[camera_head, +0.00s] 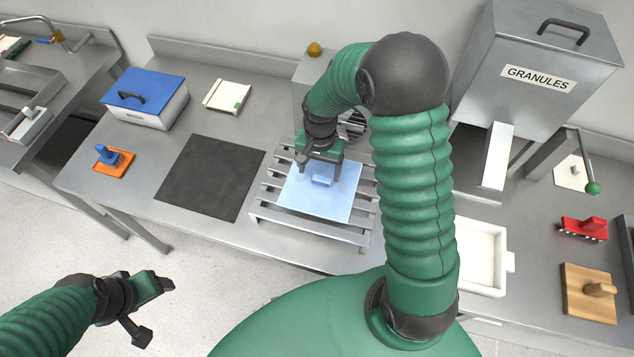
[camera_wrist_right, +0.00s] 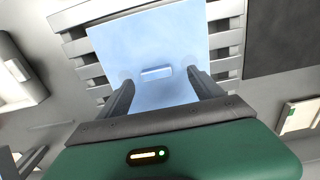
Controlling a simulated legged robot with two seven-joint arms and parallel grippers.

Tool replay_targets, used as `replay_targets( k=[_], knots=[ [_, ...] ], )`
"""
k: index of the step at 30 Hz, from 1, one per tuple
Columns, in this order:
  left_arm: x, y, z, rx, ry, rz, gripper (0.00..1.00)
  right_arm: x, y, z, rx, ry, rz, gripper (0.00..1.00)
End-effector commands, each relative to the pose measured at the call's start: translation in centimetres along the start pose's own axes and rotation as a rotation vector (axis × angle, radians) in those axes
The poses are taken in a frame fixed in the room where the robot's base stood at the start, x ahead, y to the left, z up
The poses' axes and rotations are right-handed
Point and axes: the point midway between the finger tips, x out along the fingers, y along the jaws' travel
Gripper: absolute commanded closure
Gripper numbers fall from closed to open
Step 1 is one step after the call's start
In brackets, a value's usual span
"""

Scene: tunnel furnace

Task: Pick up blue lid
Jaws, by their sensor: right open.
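A light blue square lid (camera_head: 339,202) with a small block handle (camera_head: 321,181) lies on a slatted metal rack (camera_head: 272,206). My right gripper (camera_head: 318,170) is over the lid's handle with its fingers apart. In the right wrist view, the lid (camera_wrist_right: 150,40) fills the top middle, and its handle (camera_wrist_right: 157,73) appears between the open fingertips (camera_wrist_right: 160,77), with space on both sides. Whether the fingertips touch the lid cannot be told. My left gripper (camera_head: 153,309) is open and empty over the floor at the lower left.
A white box with a darker blue, black-handled top (camera_head: 150,85) stands at the back left. A black mat (camera_head: 209,177) lies left of the rack. My right arm hides part of the bench. A granules hopper (camera_head: 545,70) and white tray (camera_head: 481,255) are at the right.

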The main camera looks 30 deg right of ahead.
Motion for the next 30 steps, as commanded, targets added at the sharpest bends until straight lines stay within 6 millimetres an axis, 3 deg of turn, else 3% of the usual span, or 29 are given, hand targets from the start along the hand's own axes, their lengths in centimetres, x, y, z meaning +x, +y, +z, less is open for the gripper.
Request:
replay_targets(
  k=[6, 13, 30],
  knots=[
    [-0.9, 0.0, -0.2, 0.001, 0.001, 0.000, 0.33, 3.5, -0.2, 0.4, 0.000, -0.002, 0.007, 0.24],
    [-0.8, 0.0, -0.2, 0.001, 0.001, 0.000, 0.33, 3.7, -0.7, 0.7, -0.002, 0.006, 0.009, 0.24],
    [-0.8, 0.0, -0.2, 0.001, 0.001, 0.000, 0.33, 3.7, -0.2, 0.4, 0.000, 0.002, 0.008, 0.98]
  ],
)
